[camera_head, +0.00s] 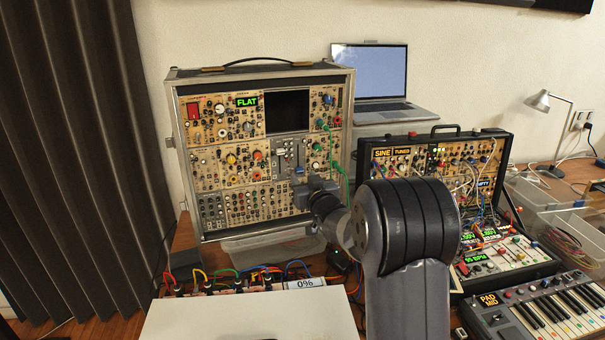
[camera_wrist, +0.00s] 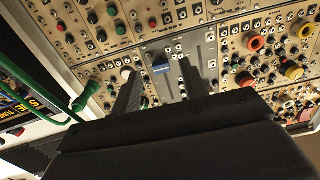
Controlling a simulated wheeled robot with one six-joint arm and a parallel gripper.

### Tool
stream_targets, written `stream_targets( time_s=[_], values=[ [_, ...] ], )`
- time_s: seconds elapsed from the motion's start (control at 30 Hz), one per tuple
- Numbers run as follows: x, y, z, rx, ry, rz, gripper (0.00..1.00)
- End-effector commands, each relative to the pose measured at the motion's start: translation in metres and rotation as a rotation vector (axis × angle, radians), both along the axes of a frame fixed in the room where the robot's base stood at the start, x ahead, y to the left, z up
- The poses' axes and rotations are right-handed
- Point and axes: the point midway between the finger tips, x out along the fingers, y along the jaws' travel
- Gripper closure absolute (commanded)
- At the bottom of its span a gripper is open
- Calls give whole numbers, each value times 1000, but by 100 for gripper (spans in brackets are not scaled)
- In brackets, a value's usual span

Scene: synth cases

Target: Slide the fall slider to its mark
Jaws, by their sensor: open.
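A grey slider module (camera_head: 287,152) sits in the middle row of the tall modular synth case, below its dark screen. In the wrist view the same grey panel (camera_wrist: 205,50) fills the area ahead of my gripper. A slider with a blue cap (camera_wrist: 160,66) shows between my two dark fingers; I cannot read its label or make out the mark. My gripper (camera_wrist: 158,78) is open, one finger on each side of the blue cap, and I cannot tell whether either touches it. In the head view my gripper (camera_head: 302,184) is at the module's lower edge, partly hiding it.
The tall case (camera_head: 175,150) is packed with knobs. Green cables (camera_head: 333,150) hang on its right side, and one green cable (camera_wrist: 83,100) runs beside my gripper. A second case (camera_head: 375,142) with many patch cables and a laptop (camera_head: 372,75) stand to the right.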

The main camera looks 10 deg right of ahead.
Motion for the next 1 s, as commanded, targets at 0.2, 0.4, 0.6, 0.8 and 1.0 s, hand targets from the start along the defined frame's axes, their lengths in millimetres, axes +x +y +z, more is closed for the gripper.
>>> stream_targets(
  time_s=[0.2,0.4,0.6,0.8,1.0],
  values=[
    [20,3,0,0,0,1,58],
    [24,4,0,0,0,0,58],
    [23,3,0,0,0,0,61],
    [23,3,0,0,0,0,77],
    [23,3,0,0,0,0,93]
  ],
)
